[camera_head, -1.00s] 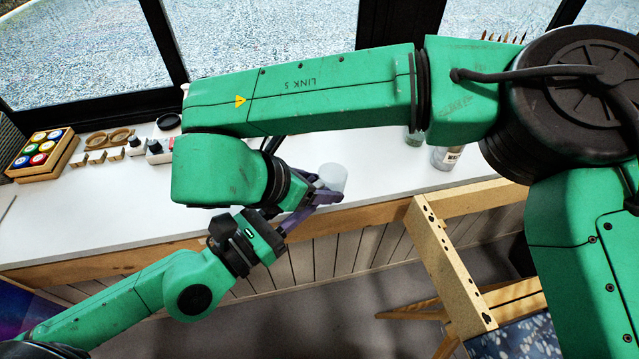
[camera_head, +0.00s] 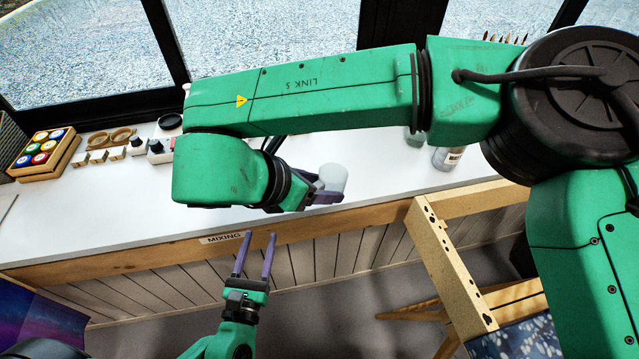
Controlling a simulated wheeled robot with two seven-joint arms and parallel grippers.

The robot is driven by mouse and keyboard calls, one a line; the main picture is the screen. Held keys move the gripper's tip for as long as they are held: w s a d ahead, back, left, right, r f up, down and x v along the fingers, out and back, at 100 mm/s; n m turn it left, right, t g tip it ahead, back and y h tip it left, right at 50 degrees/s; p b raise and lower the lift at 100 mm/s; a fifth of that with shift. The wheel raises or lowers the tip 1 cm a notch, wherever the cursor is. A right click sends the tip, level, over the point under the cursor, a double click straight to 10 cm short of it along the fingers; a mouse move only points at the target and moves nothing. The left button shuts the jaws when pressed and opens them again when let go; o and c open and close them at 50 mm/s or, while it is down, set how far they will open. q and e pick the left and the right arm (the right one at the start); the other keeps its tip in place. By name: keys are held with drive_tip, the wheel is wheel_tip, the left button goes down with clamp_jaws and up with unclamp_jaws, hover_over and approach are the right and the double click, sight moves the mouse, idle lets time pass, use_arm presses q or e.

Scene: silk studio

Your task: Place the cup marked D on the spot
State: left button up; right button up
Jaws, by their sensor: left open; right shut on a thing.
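A pale, frosted cup (camera_head: 333,177) stands upright at the front part of the white worktop (camera_head: 390,165). No letter on it can be read from here. My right gripper (camera_head: 327,194) is shut on the cup, with its purple fingers low at the cup's side. I cannot tell whether the cup touches the worktop. My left gripper (camera_head: 259,236) is open and empty, with its two fingers pointing up in front of the worktop's wooden edge, below and left of the cup. I cannot make out the spot; my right arm covers part of the worktop.
A wooden box of coloured jars (camera_head: 43,152) stands at the far left, with small blocks (camera_head: 97,156) and knobbed devices (camera_head: 157,149) beside it. A grey labelled container (camera_head: 447,157) stands right of the cup. A wooden frame (camera_head: 450,262) stands in front at the right. The worktop's front left is clear.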

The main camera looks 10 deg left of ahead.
use_arm(q)
drive_tip(key=s+a+r+n+g+y, duration=0.1)
drive_tip(key=a+r+n+y, duration=0.15)
drive_tip(key=a, duration=0.55)
drive_tip(key=s+a+r+n+y, duration=0.1)
drive_tip(key=s+a+r+y, duration=0.2)
drive_tip(key=a, duration=0.5)
drive_tip(key=a+f+n+g+y, duration=0.1)
drive_tip(key=a+f+n+g, duration=0.25)
drive_tip(key=f, duration=0.25)
drive_tip(key=a+f+n+g+y, duration=0.1)
drive_tip(key=a+f+n+g, duration=0.1)
drive_tip(key=f+n, duration=0.4)
drive_tip(key=s+f+n+g+h, duration=0.1)
drive_tip(key=s+f+n+g, duration=0.2)
drive_tip(key=f, duration=0.5)
drive_tip(key=s+f+n+g+h, duration=0.1)
drive_tip(key=s+f+n+g, duration=0.15)
drive_tip(key=f, duration=0.65)
drive_tip(key=s+d+f+n+g+h, duration=0.2)
drive_tip(key=s+d+f+n+g, duration=0.1)
drive_tip(key=s+d+f+n, duration=0.3)
drive_tip(key=s+d+f+n+g+h, duration=0.2)
drive_tip(key=s+d+f+n, duration=0.4)
drive_tip(key=s+f+n, duration=0.3)
wheel_tip(320, 180, down, 4)
drive_tip(key=shift+s+d+g+h, duration=0.25)
drive_tip(key=shift+s+g+h, duration=0.15)
drive_tip(key=shift+s+h, duration=0.3)
